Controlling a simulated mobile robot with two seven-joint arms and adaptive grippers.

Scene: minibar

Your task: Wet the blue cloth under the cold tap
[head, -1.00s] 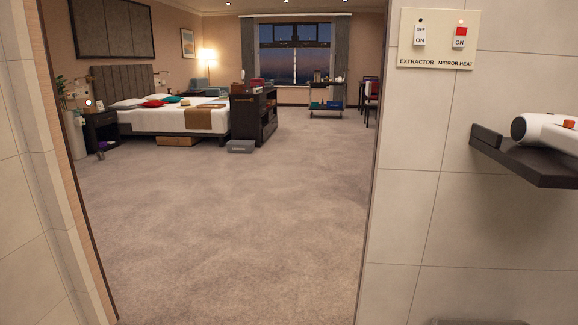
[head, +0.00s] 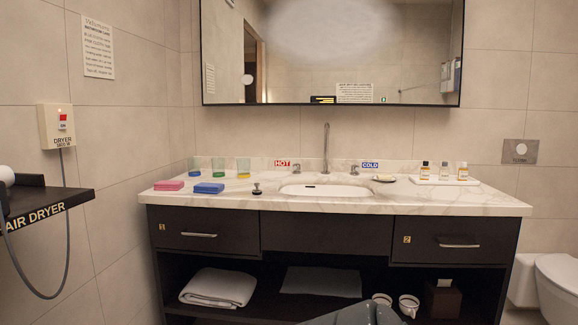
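The folded blue cloth (head: 208,188) lies flat on the marble counter (head: 460,201), left of the sink. The white oval basin (head: 335,190) is set in the counter's middle. A tall metal spout (head: 326,146) stands behind it. The cold tap handle (head: 354,170) is right of the spout, beside a blue COLD label (head: 370,165). The hot handle (head: 296,169) is left of it, by a red HOT label (head: 282,163). No water stream is visible. Neither gripper shows; a dark grey shape at the bottom edge seems part of my body.
A pink cloth (head: 169,185), glasses (head: 243,169) and a small dark stopper-like item (head: 257,188) are left of the basin. Soap (head: 384,178) and a bottle tray (head: 437,181) are right. An air dryer shelf (head: 50,201) juts in at left; a toilet (head: 557,285) stands right.

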